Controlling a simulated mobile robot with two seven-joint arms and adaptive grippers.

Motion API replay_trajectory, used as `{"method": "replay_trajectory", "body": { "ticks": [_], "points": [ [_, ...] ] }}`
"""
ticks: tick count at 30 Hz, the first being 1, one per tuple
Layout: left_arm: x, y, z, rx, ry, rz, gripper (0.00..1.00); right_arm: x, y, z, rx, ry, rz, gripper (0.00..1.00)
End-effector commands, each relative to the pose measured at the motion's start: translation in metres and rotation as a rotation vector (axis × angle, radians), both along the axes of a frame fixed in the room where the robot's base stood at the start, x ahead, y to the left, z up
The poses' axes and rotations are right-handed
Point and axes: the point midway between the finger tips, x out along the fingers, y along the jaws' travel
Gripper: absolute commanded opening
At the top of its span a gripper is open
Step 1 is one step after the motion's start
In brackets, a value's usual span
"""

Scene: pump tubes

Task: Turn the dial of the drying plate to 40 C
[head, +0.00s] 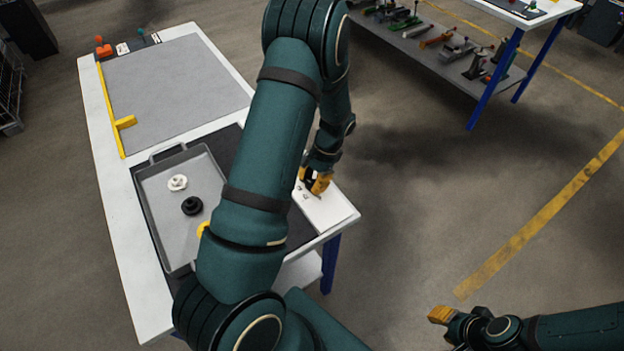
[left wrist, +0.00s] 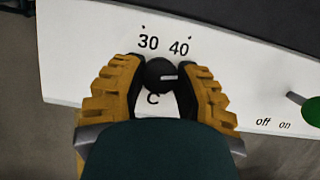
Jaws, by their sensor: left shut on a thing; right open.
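The drying plate's white panel (head: 332,211) is at the table's right edge in the head view. It also shows in the left wrist view (left wrist: 75,60), printed with 30, 40, C, off and on. The dial (left wrist: 157,72) is a black round knob below the 30 and 40. A short white mark on it points right, not at the 40. My left gripper (head: 316,182) is over the panel; in its wrist view (left wrist: 160,85) the yellow fingers are shut on the dial from both sides. My right gripper (head: 440,314) is open and empty, away from the table.
A green switch (left wrist: 312,112) sits beside off and on. A grey tray (head: 149,215) holds a white part (head: 177,183), a black part (head: 192,206) and a partly hidden yellow part (head: 203,228). My left arm covers the table's middle.

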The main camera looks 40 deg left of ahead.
Motion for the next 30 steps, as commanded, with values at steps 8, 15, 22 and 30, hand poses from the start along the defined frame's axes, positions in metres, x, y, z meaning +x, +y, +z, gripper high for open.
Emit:
{"method": "replay_trajectory", "body": {
  "ticks": [8, 15, 22, 30],
  "points": [
    [0.0, 0.002, 0.001, 0.0, 0.0, 0.266, 0.0, -0.002, 0.0, 0.009, 0.001, 0.004, 0.0, 0.34],
    [0.0, 0.001, 0.001, -0.001, 0.001, 0.481, 0.0, -0.003, 0.0, 0.014, 0.001, 0.007, 0.002, 0.34],
    [0.0, 0.002, 0.0, 0.0, 0.0, 0.644, 0.0, -0.003, 0.0, 0.017, 0.001, 0.008, 0.002, 0.34],
    [0.0, 0.002, 0.0, 0.0, 0.0, 0.758, 0.0, -0.004, 0.0, 0.018, 0.001, 0.009, 0.002, 0.34]
  ]
}}
